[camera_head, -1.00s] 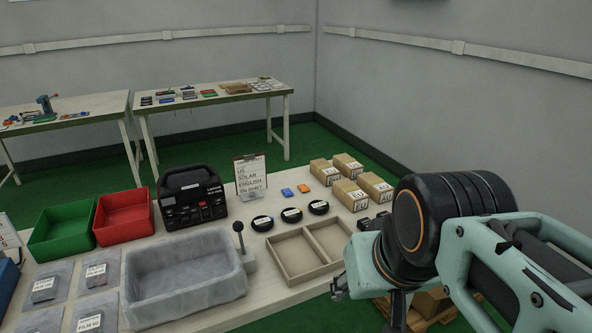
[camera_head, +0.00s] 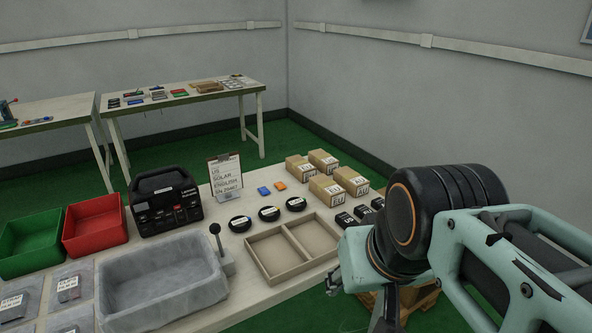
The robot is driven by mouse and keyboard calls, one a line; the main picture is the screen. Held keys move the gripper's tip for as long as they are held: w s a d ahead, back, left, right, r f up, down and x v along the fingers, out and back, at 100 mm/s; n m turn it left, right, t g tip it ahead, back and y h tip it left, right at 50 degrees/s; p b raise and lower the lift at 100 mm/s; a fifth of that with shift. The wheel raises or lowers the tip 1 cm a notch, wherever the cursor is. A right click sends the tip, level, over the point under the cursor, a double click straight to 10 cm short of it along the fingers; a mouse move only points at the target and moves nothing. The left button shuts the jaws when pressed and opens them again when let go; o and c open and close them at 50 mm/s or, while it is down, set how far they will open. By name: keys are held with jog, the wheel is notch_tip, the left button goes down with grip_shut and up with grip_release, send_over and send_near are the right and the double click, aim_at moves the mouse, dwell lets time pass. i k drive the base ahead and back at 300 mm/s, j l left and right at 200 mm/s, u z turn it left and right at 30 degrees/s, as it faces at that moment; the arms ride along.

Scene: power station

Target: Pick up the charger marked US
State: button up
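Small black blocks with white labels (camera_head: 362,212) stand in a row at the right of the table, partly behind my arm. My gripper (camera_head: 336,282) shows only in part below my arm, at the right front beyond the table edge. It is apart from the blocks, and its fingers are too hidden to judge.
An empty two-compartment tray (camera_head: 277,283) lies left of my gripper. Black discs (camera_head: 269,214), blue and orange pieces, a grey basin (camera_head: 160,250), red (camera_head: 126,224) and green bins and a black case (camera_head: 165,203) fill the table.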

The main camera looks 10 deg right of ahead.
aim_at(344, 220)
jog(key=z, duration=0.35)
jog(key=i+j, duration=0.55)
jog(key=j, duration=0.15)
jog(key=z, duration=0.35)
jog(key=i+j+z, duration=0.1)
jog(key=z, duration=0.25)
jog(key=j+z, duration=0.15)
jog(key=z, duration=0.15)
